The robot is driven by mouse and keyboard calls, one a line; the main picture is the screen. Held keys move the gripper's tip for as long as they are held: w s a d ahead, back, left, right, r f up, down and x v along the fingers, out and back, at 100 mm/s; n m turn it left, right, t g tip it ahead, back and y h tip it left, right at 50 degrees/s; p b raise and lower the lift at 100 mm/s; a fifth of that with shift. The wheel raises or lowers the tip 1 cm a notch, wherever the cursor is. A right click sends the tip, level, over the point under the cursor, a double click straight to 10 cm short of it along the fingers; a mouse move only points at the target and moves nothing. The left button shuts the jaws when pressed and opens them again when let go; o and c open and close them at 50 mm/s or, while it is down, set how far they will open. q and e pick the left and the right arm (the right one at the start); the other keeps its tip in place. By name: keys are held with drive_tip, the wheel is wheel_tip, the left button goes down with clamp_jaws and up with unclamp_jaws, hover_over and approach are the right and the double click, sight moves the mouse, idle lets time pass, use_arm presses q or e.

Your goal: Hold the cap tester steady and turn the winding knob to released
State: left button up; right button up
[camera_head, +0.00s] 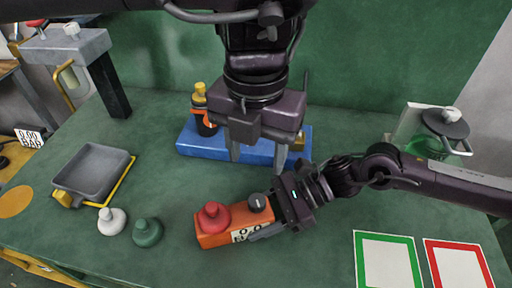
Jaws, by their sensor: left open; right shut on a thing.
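The cap tester is an orange box (223,238) in the front middle of the bench, with a red knob-shaped cap (213,217) on its left end. A dark round winding knob (257,203) with a pale mark sits on its right end; I cannot read its setting. A white label with black marks is on its front, partly hidden. My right gripper (262,222) comes from the right and is shut on the cap tester's right end. My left gripper (257,160) is open, pointing down, behind and above the knob, apart from it.
A grey pan (94,170), a white cap (111,221) and a green cap (147,232) lie left. Green-framed (387,240) and red-framed (455,242) squares are front right. A glass jar (436,128) stands back right.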

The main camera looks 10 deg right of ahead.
drive_tip(key=o, duration=1.3)
drive_tip(key=shift+d, duration=0.1)
